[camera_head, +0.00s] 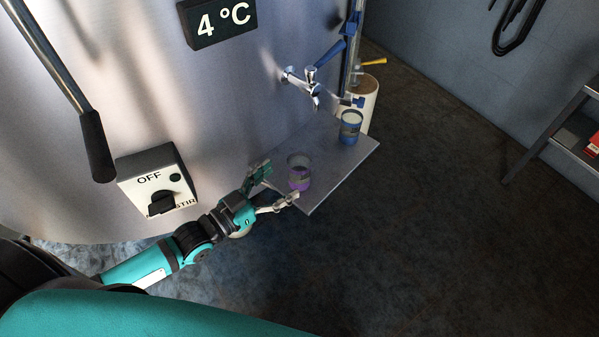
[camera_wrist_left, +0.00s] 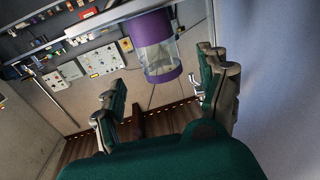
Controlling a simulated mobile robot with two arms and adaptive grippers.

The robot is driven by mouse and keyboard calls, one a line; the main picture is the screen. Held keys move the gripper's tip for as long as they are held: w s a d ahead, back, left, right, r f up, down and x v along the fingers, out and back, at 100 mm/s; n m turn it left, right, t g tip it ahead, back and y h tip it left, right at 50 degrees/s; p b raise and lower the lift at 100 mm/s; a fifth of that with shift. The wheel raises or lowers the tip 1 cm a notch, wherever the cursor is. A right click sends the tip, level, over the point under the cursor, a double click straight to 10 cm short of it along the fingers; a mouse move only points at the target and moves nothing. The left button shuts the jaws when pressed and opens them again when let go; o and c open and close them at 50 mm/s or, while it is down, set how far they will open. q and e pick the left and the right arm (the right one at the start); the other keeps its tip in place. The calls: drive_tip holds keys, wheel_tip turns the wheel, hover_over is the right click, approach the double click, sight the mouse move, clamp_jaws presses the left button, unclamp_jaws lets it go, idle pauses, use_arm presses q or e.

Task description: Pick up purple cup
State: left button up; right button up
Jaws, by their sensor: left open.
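The purple cup (camera_head: 299,173) stands upright on a grey metal shelf (camera_head: 329,177) fixed to the tank, near the shelf's left end. It is see-through in the middle with purple bands. My left gripper (camera_head: 279,185) is open, with its fingers pointing at the cup from the left. The near finger reaches close to the cup's base; I cannot tell whether it touches. In the left wrist view the cup (camera_wrist_left: 158,50) appears ahead, beyond the open fingers of my left gripper (camera_wrist_left: 160,92). My right gripper is not in view.
A blue cup (camera_head: 350,127) stands at the shelf's far end. A tap with a blue handle (camera_head: 314,77) sticks out of the tank above the shelf. A switch box (camera_head: 157,181) and a black-gripped lever (camera_head: 95,145) are on the tank at left. The floor to the right is clear.

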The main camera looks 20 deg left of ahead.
sight(290, 175)
use_arm(q)
drive_tip(key=shift+x, duration=1.1)
drive_tip(key=x, duration=0.3)
drive_tip(key=shift+w+d+p, duration=0.15)
drive_tip(key=shift+w+p, duration=0.15)
drive_tip(key=shift+p, duration=0.1)
drive_tip(key=shift+w+d+f, duration=0.1)
drive_tip(key=shift+w+d, duration=0.15)
drive_tip(key=shift+w, duration=0.2)
drive_tip(key=shift+s, duration=0.1)
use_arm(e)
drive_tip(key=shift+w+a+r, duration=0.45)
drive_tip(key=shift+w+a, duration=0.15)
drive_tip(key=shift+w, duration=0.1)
use_arm(q)
drive_tip(key=shift+c, duration=0.8)
drive_tip(key=c, duration=0.9)
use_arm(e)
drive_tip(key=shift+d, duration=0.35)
